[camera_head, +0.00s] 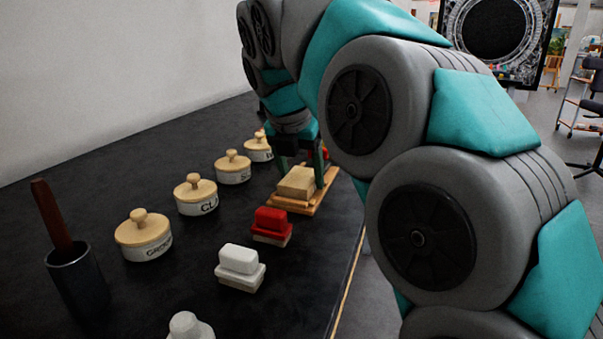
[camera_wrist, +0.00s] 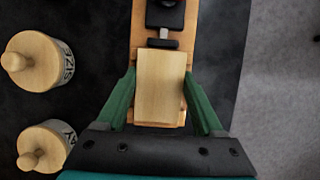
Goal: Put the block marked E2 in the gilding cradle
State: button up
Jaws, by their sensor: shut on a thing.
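A pale wooden block (camera_head: 297,182) is between the fingers of my gripper (camera_head: 301,165), which is shut on it. In the wrist view the block (camera_wrist: 161,84) shows a plain top between the green fingers (camera_wrist: 159,75); no E2 mark is readable. Beneath it is a long orange-brown wooden board (camera_head: 296,206) with a black fitting and a metal piece at its far end in the wrist view (camera_wrist: 138,30); this looks like the gilding cradle. The block is over the board's near part. I cannot tell whether it touches the board.
A red block-like piece (camera_head: 271,223) and a white one (camera_head: 240,265) stand nearer on the black table (camera_head: 120,185). Several lidded pots (camera_head: 195,195) form a row to the left. A dark cup (camera_head: 76,278) holds a wooden-handled tool. The table's edge lies close on the right.

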aim_at(298, 181)
jog(key=shift+f, duration=0.1)
jog(key=o, duration=1.5)
jog(key=shift+f, duration=0.15)
jog(key=shift+a+r, duration=0.1)
jog(key=shift+r, duration=0.2)
jog(key=v, duration=0.4)
jog(key=shift+s+r, duration=0.1)
jog(key=shift+r, duration=0.3)
jog(key=shift+s+r, duration=0.1)
jog(key=shift+r, duration=0.3)
jog(key=shift+v, duration=0.9)
